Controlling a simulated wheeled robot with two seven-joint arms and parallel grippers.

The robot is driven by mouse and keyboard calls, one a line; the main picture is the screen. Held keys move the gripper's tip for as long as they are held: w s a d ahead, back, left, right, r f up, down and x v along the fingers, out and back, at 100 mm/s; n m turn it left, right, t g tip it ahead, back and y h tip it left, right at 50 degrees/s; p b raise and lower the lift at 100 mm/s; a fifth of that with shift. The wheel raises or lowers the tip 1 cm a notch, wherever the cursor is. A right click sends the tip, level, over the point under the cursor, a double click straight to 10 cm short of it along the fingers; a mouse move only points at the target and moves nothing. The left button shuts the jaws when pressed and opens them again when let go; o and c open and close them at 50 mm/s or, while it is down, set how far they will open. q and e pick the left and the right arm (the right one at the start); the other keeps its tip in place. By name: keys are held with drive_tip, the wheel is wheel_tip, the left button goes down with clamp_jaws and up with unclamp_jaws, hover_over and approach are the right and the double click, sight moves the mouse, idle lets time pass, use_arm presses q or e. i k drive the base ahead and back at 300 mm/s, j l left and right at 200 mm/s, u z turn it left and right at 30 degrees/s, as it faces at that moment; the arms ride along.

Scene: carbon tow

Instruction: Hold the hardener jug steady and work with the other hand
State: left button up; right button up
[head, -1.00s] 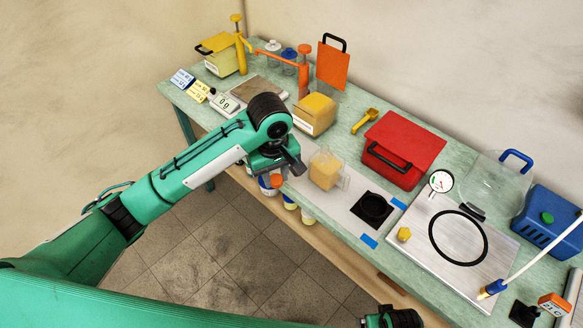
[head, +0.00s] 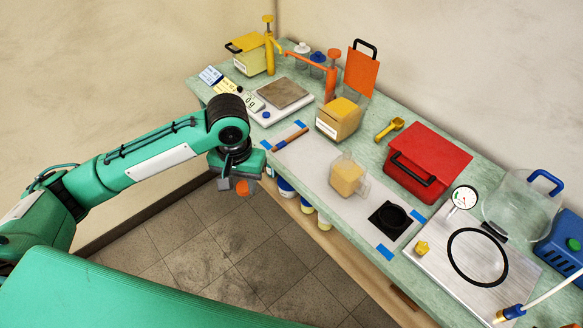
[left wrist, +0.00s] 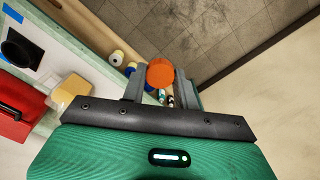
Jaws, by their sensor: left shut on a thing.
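My left gripper (head: 238,180) is off the front edge of the bench, shut on an orange round thing (head: 242,187). In the left wrist view, the orange round thing (left wrist: 160,74) shows between the fingertips of my left gripper (left wrist: 161,88). No jug label can be read. My right gripper is out of view.
A yellow jug (head: 249,56), scale (head: 283,93), labelled amber box (head: 339,119), red box (head: 428,158) and metal plate (head: 470,258) crowd the bench. Jars (head: 307,205) stand below its front edge. The floor in front is clear.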

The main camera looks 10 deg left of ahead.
sight(347, 174)
drive_tip(key=i+j+z, duration=0.65)
drive_tip(key=j+z, duration=0.2)
drive_tip(key=j, duration=0.15)
drive_tip(key=i+j+z, duration=0.1)
drive_tip(key=j+z, duration=0.15)
drive_tip(key=j, duration=0.2)
